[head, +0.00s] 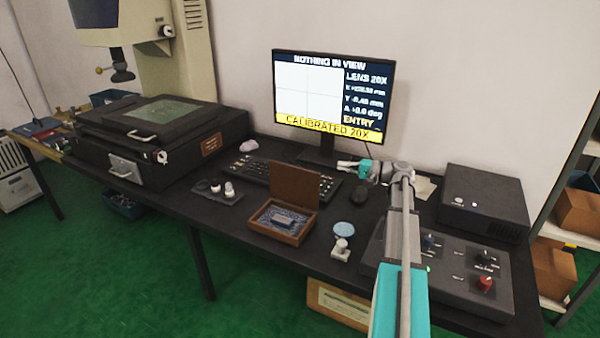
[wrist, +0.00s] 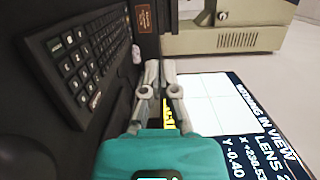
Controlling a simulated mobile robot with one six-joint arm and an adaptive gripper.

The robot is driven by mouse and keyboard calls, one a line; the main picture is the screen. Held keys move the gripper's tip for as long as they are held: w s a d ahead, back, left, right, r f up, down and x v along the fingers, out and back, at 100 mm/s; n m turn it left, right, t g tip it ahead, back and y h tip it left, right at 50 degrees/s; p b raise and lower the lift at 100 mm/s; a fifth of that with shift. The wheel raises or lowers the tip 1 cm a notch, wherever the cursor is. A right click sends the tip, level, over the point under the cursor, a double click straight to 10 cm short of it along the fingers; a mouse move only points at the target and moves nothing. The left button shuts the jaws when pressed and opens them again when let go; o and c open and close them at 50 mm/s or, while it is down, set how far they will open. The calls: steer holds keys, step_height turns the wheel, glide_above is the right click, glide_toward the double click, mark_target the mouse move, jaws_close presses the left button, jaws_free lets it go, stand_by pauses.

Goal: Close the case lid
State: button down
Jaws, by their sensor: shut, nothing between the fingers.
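The wooden case (head: 281,222) sits near the front edge of the dark table, in the middle of the head view. Its lid (head: 295,185) stands open and upright at the back of the case. A grey object (head: 283,218) lies inside the case. My gripper (head: 341,164) is shut and empty. It is behind and to the right of the lid, in front of the monitor, apart from the lid. The wrist view shows its fingers (wrist: 160,62) pointing along between the keyboard and the monitor; the case does not show there.
The monitor (head: 333,95) stands close behind my gripper, and the keyboard (head: 262,170) lies behind the case. A dark mat with small parts (head: 217,191) is left of the case. A blue disc (head: 344,229) and a small white fixture (head: 341,250) are right of it.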

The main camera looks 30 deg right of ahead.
mark_target(296, 183)
steer(key=shift+w+a+f, duration=0.15)
steer(key=shift+w, duration=0.05)
stand_by(0.3)
steer(key=w+a, duration=0.4)
steer(key=a, duration=0.6)
steer(key=shift+w+a, duration=0.2)
steer(key=shift+a, duration=0.15)
